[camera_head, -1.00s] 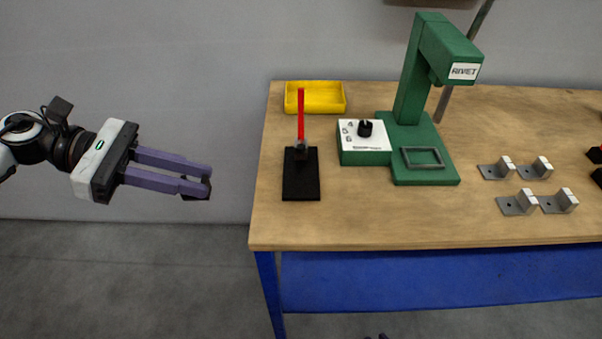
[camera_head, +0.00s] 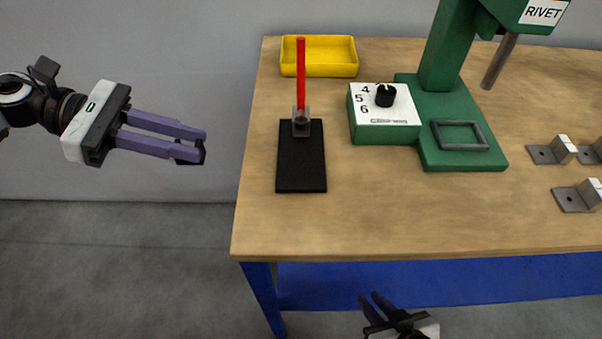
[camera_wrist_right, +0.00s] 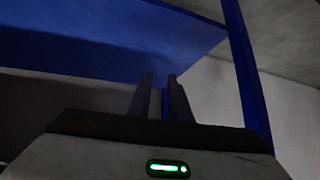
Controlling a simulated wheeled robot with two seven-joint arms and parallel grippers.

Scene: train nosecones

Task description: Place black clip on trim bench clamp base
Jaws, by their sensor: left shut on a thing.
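My left gripper (camera_head: 198,148) hangs in the air to the left of the bench, shut on a small black clip (camera_head: 201,153) at its fingertips. The fingers hide part of the clip. The trim bench clamp base (camera_head: 301,172) is a flat black plate near the bench's left edge. A grey clamp with an upright red handle (camera_head: 301,75) stands at its far end. The clip is well apart from the base. My right gripper (camera_head: 376,305) is low in front of the bench; in its wrist view (camera_wrist_right: 160,80) the fingers are apart with nothing between them.
A yellow tray (camera_head: 319,73) sits behind the clamp. A green control box (camera_head: 385,134) and green rivet press (camera_head: 465,110) stand right of it. Several grey brackets (camera_head: 575,198) lie at the right. The wooden bench top (camera_head: 400,215) is clear in front.

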